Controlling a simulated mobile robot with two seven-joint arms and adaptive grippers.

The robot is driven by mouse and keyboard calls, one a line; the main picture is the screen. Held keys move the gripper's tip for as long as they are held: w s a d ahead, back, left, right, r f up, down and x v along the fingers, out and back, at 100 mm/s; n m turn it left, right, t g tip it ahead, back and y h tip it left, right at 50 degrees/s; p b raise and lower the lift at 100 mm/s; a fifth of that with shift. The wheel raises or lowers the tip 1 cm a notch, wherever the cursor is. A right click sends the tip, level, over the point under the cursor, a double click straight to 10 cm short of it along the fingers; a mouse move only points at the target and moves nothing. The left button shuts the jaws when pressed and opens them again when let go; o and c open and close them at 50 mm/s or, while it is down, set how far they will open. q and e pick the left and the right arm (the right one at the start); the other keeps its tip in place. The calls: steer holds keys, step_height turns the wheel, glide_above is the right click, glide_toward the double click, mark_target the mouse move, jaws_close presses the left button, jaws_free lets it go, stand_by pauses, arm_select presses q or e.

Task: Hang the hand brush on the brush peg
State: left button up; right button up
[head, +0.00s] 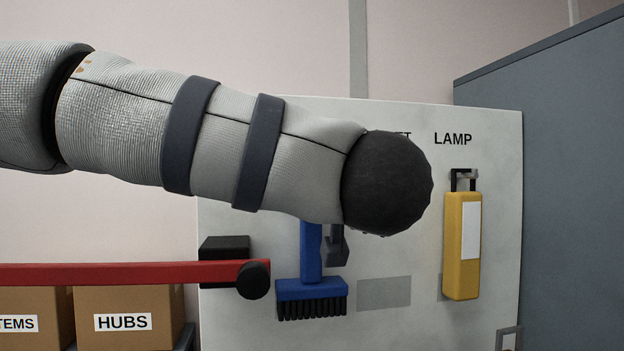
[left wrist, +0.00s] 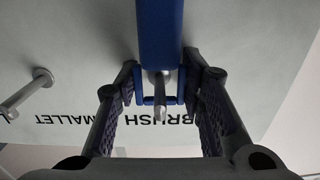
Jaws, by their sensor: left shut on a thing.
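The blue hand brush (head: 311,288), with black bristles pointing down, is upright against the pale board (head: 490,260). My left arm hides its upper handle in the head view. In the left wrist view, which is upside down, the blue handle (left wrist: 160,35) runs between the fingers of my left gripper (left wrist: 160,98), which is shut on the brush. The metal brush peg (left wrist: 160,105) shows within the frame-like loop at the handle's end, its tip in front of the crossbar. It appears to pass through the loop; the exact contact is unclear. My right gripper is out of view.
An empty peg (left wrist: 25,92) stands beside the brush peg near the MALLET label. A yellow lamp (head: 462,255) hangs at right. A red bar (head: 130,274) with a black end crosses at lower left, before cardboard boxes (head: 125,300). A grey cabinet (head: 570,180) stands at right.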

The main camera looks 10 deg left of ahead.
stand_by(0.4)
arm_select(q)
steer(key=o, duration=0.9)
steer(key=shift+o, duration=0.2)
